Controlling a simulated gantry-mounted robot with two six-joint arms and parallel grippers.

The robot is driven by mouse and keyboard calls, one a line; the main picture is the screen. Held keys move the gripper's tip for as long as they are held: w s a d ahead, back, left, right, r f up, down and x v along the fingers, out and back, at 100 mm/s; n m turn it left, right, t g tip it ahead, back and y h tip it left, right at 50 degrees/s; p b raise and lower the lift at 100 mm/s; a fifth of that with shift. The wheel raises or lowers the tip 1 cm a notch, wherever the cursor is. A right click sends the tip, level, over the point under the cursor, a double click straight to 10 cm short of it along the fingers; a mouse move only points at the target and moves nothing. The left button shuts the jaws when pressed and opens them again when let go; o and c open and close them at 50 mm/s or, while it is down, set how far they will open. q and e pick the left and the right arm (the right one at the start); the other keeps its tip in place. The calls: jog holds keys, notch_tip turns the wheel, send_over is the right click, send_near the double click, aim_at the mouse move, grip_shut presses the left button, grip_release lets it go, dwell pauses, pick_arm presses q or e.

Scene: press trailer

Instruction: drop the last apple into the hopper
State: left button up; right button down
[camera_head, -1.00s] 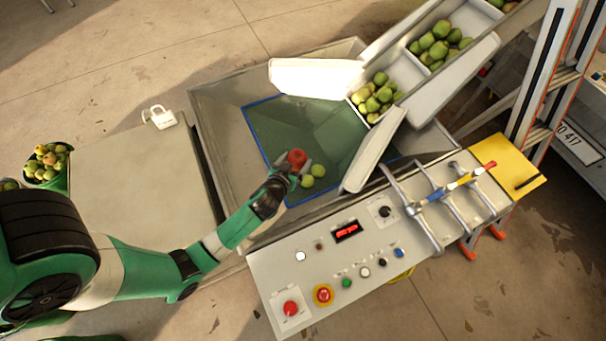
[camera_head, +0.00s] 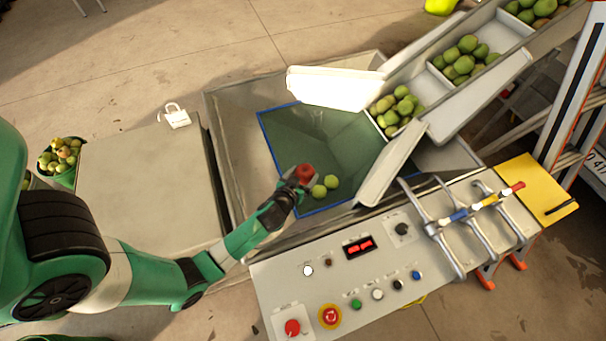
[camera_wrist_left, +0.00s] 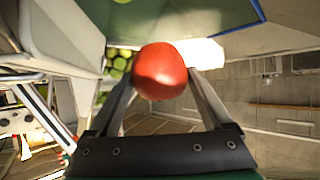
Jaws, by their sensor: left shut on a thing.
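A red apple (camera_head: 305,173) is held over the near edge of the hopper (camera_head: 228,130), a grey metal bin with a blue-edged green opening (camera_head: 325,140). My left gripper (camera_head: 300,181) is shut on it. In the left wrist view the red apple (camera_wrist_left: 160,71) sits between the two fingertips of my left gripper (camera_wrist_left: 160,80). Two green apples (camera_head: 325,186) show in the hopper just right of the held apple. My right gripper is not in view.
A chute (camera_head: 440,97) with green fruit slopes toward the hopper from the upper right. A control panel (camera_head: 330,285) with buttons and levers stands in front.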

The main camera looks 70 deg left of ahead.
pick_arm(q)
jog(key=shift+r, duration=0.1)
jog(key=o, duration=1.3)
jog(key=p+v, duration=0.2)
jog(key=v, duration=0.9)
jog(key=shift+s+d, duration=0.2)
jog(key=shift+d, duration=0.05)
